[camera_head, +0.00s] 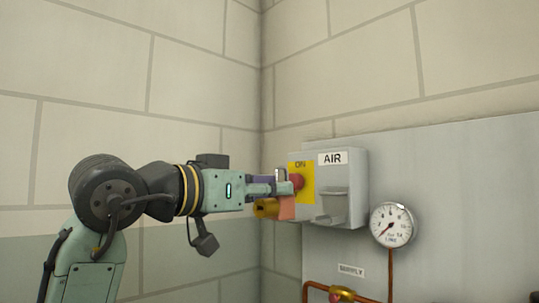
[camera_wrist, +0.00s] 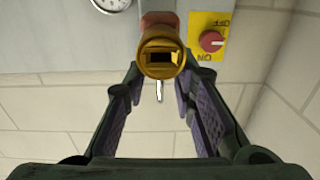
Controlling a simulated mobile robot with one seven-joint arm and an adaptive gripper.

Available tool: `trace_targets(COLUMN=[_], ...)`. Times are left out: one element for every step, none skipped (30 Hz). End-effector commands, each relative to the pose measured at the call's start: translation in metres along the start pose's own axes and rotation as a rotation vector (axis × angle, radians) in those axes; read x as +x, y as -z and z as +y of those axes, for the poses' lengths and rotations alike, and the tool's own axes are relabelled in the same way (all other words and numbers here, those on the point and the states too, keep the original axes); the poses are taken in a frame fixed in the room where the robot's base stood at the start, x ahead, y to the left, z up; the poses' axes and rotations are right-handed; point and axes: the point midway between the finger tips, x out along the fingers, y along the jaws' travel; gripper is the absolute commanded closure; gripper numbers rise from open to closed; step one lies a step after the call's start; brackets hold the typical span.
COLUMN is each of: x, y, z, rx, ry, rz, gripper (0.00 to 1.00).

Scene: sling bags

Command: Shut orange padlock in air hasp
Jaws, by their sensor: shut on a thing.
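The orange padlock (camera_head: 287,208) is at the left side of the grey AIR box (camera_head: 357,170), its orange body below my fingertips. A silver shackle-like part rises above it. My gripper (camera_head: 282,187) reaches in from the left, shut on the padlock. In the wrist view, which is upside down, my fingers flank a brass cylinder (camera_wrist: 148,69) with a dark rectangular opening, in front of the orange body (camera_wrist: 158,19). A silver prong (camera_wrist: 159,90) shows between the fingers. The hasp is hidden behind these parts. I cannot tell whether the shackle passes through it.
A yellow plate (camera_head: 306,170) marked ON carries a red knob (camera_head: 297,181) close beside my fingertips. A grey tray-like bracket (camera_head: 333,207) is on the box front. A gauge (camera_head: 393,224) and copper pipe (camera_head: 390,275) are at right. The wall corner is behind.

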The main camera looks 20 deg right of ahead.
Motion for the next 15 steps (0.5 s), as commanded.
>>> trace_targets(x=[0.0015, 0.002, 0.0025, 0.0027, 0.0028, 0.0029, 0.0029, 0.0029, 0.0029, 0.0029, 0.0029, 0.0029, 0.0029, 0.0029, 0.0029], y=[-0.0009, -0.0025, -0.0041, -0.0051, -0.006, -0.0067, -0.007, -0.0071, -0.0072, -0.0072, -0.0071, -0.0071, -0.007, -0.0068, -0.0065], z=[-0.0002, -0.0004, -0.0005, -0.0006, -0.0007, -0.0008, -0.0009, -0.0009, -0.0009, -0.0009, -0.0009, -0.0009, -0.0008, -0.0008, -0.0008], rx=[-0.001, -0.001, -0.001, 0.0, 0.0, 0.0, 0.0, 0.0, 0.0, 0.0, 0.0, 0.0, 0.0, 0.0, 0.001], ry=[-0.008, -0.01, -0.011, -0.012, -0.013, -0.013, -0.013, -0.013, -0.012, -0.012, -0.012, -0.012, -0.012, -0.013, -0.013], rz=[0.001, 0.001, 0.001, 0.001, 0.0, 0.0, 0.0, 0.0, 0.0, 0.0, 0.0, 0.0, 0.0, 0.0, 0.0], gripper=[1.0, 1.0, 1.0, 1.0, 1.0, 1.0, 1.0, 1.0, 1.0, 1.0, 1.0, 1.0, 1.0, 1.0, 1.0])
